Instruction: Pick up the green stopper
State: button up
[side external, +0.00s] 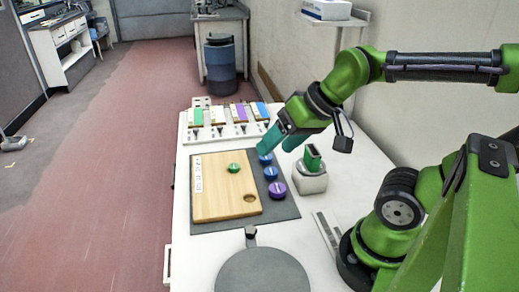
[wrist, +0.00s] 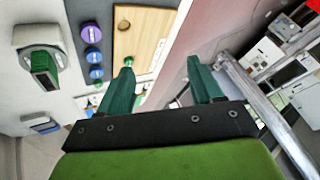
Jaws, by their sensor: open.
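The green stopper (side external: 234,168) is a small round knob on the wooden board (side external: 215,204), near the board's upper middle in the side view. In the wrist view the stopper (wrist: 128,61) shows just beyond the left fingertip, partly hidden, on the board (wrist: 147,32). My gripper (side external: 280,142) is open and empty, above the far right corner of the board area, up and to the right of the stopper in the side view. Its two teal fingers are spread apart in the wrist view (wrist: 160,74).
Blue stoppers (side external: 270,173) and a purple one (side external: 277,189) stand in a row on the grey mat (side external: 284,212) right of the board. A white device with a green block (side external: 312,158) stands farther right. A rack with coloured tags (side external: 226,131) is behind; a round grey plate (side external: 262,272) is in front.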

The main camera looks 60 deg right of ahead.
jog(key=w+d+f+g+h, duration=0.15)
jog(key=w+d+g, duration=0.3)
jog(key=w, duration=0.75)
jog(key=n+g, duration=0.2)
send_near(234, 166)
jog(key=shift+h, duration=0.25)
jog(key=f, duration=0.8)
jog(key=shift+w+a+f, duration=0.15)
jog(key=shift+a+f, duration=0.05)
jog(key=shift+f, duration=0.15)
jog(key=c, duration=1.1)
